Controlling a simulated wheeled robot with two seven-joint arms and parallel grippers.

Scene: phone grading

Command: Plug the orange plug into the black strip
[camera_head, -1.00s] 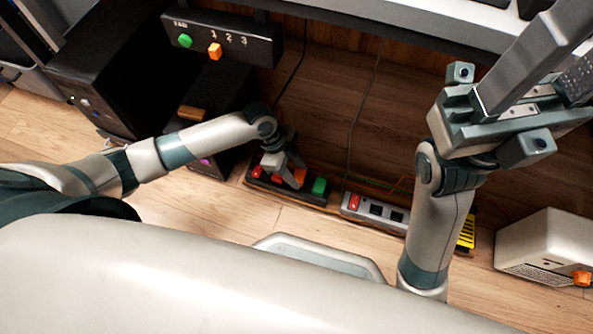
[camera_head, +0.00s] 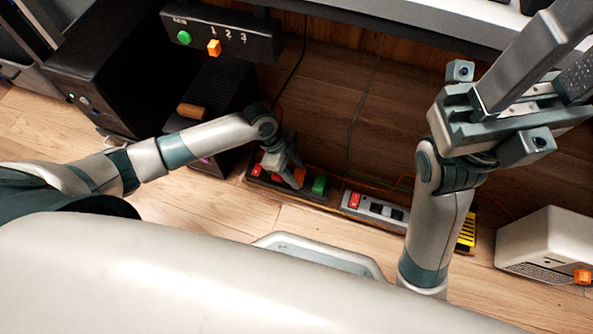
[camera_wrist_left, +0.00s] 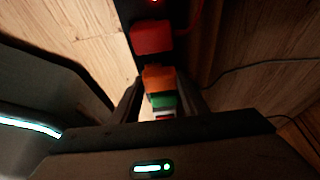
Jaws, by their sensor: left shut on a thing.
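The black strip (camera_head: 262,185) lies on the floor by the back panel, with a red block, which also shows in the left wrist view (camera_wrist_left: 152,37), and a green plug (camera_head: 319,186) on it. The orange plug (camera_head: 300,176) is at the strip, between the red and green pieces; it also shows in the left wrist view (camera_wrist_left: 158,77). My left gripper (camera_head: 291,180) reaches down over the strip and is shut on the orange plug. The fingers hide the plug's underside, so I cannot tell how deep it sits. My right gripper (camera_head: 545,75) is raised at the upper right, its fingertips out of frame.
A light grey strip (camera_head: 373,211) with a red switch lies right of the black strip. A yellow-and-black piece (camera_head: 466,232) and a white box (camera_head: 548,245) are farther right. A dark panel with buttons (camera_head: 225,34) and a black case (camera_head: 105,75) stand at the left. Thin cables hang behind.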

